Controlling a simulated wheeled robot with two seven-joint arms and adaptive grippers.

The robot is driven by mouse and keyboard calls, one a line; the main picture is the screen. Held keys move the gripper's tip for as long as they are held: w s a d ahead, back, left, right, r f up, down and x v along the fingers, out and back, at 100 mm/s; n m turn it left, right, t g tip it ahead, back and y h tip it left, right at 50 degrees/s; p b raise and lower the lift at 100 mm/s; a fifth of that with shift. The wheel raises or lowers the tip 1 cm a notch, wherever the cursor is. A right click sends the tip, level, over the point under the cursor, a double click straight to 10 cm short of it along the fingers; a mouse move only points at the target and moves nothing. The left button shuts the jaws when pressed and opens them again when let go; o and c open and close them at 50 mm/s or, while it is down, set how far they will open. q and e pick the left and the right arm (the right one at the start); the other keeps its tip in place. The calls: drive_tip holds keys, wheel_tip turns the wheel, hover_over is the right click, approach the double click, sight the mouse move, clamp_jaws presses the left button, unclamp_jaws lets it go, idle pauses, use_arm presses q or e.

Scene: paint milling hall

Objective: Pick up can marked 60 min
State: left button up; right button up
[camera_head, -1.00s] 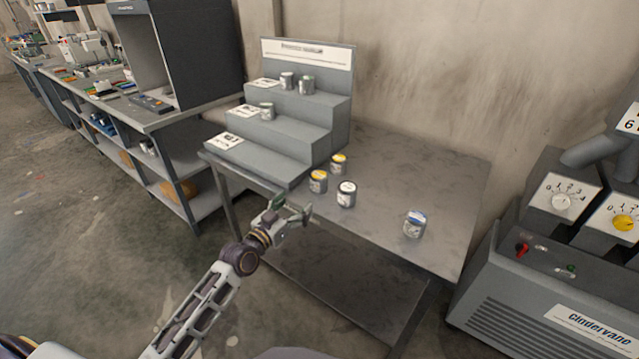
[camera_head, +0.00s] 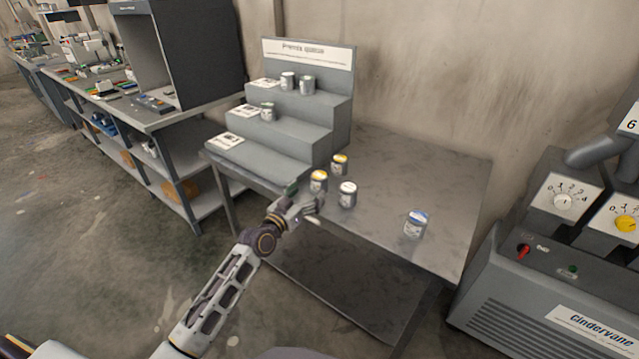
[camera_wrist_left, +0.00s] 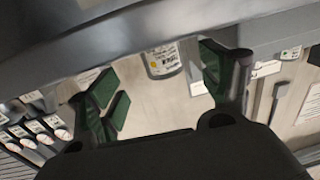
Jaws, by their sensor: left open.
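Four small cans stand upright on the grey table: a front yellow-lidded can (camera_head: 318,182), a rear yellow-lidded can (camera_head: 340,166), a white-lidded can (camera_head: 347,196) and a blue-lidded can (camera_head: 415,226). Their labels are too small to read, so I cannot tell which is marked 60 min. My left gripper (camera_head: 307,206) is open at the table's front edge, close to the front yellow-lidded and white-lidded cans. In the left wrist view, a labelled can (camera_wrist_left: 163,60) shows between the spread green-padded fingers, apart from them. My right gripper is not in view.
A stepped grey rack (camera_head: 285,135) with a sign holds cans on its upper two steps; its lowest step is clear of cans. A grey machine with dials (camera_head: 560,265) stands right of the table (camera_head: 430,180). A shelved workbench (camera_head: 165,120) is at left. The table's back right is clear.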

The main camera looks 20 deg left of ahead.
sight(315, 184)
use_arm(q)
drive_tip(key=shift+x, duration=1.3)
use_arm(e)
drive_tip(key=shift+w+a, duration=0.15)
use_arm(q)
drive_tip(key=shift+w+r, duration=0.1)
drive_tip(key=shift+w, duration=0.35)
drive_tip(key=shift+x, duration=1)
drive_tip(key=shift+w+d+r, duration=0.1)
drive_tip(key=shift+w+d, duration=0.05)
drive_tip(key=shift+w, duration=0.5)
drive_tip(key=shift+w+d, duration=0.15)
drive_tip(key=shift+w, duration=0.35)
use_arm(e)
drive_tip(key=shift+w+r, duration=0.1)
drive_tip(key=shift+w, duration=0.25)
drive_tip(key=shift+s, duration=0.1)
use_arm(q)
drive_tip(key=shift+c, duration=0.5)
drive_tip(key=c, duration=1.1)
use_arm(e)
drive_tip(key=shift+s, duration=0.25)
